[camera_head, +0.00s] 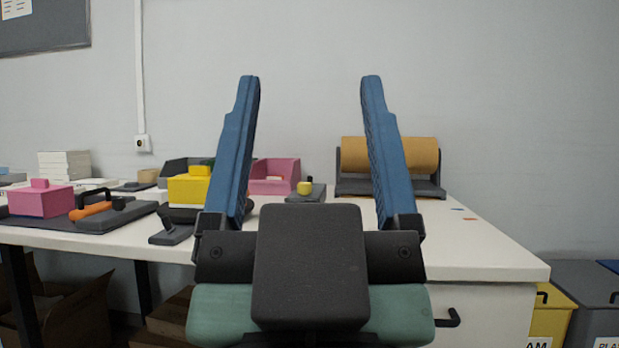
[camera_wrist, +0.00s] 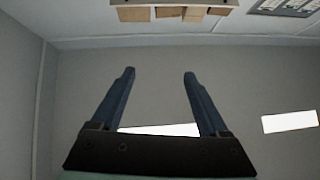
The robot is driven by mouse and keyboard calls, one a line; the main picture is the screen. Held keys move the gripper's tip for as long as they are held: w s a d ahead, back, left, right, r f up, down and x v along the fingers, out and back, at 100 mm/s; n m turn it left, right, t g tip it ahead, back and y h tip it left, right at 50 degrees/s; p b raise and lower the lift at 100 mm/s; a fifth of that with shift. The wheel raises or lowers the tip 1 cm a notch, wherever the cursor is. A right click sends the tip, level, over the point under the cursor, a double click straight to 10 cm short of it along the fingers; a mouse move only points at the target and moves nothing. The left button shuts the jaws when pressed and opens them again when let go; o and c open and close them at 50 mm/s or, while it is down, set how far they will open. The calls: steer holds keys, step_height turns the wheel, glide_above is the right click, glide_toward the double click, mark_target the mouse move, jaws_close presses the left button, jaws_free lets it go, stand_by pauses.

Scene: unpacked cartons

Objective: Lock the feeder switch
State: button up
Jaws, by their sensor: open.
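My gripper (camera_head: 310,80) is open and empty, its two blue fingers pointing up in front of the table; it also shows in the wrist view (camera_wrist: 159,73). No feeder switch can be named for certain. A small grey base with a yellow knob (camera_head: 305,187) stands on the table, seen between the fingers and beyond them. An orange piece with a black loop handle (camera_head: 91,209) lies at the left on a dark mat; I cannot tell if it is a lock. The gripper touches none of these. My gripper hides part of the table's middle.
The white table (camera_head: 480,249) also holds a pink lidded box (camera_head: 41,202), a yellow box (camera_head: 188,189), a pink bin (camera_head: 274,176) and a brown roll on a grey stand (camera_head: 423,154). Yellow and grey bins (camera_head: 580,273) stand at right. The table's right front is mostly clear.

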steer(key=shift+r+p, duration=0.35)
steer(key=c, duration=0.5)
step_height(320, 180, up, 5)
steer(key=p, duration=0.5)
steer(key=c, duration=0.7)
step_height(320, 180, up, 46)
steer(key=p, duration=4.6)
steer(key=shift+r, duration=0.15)
steer(key=shift+w, duration=0.1)
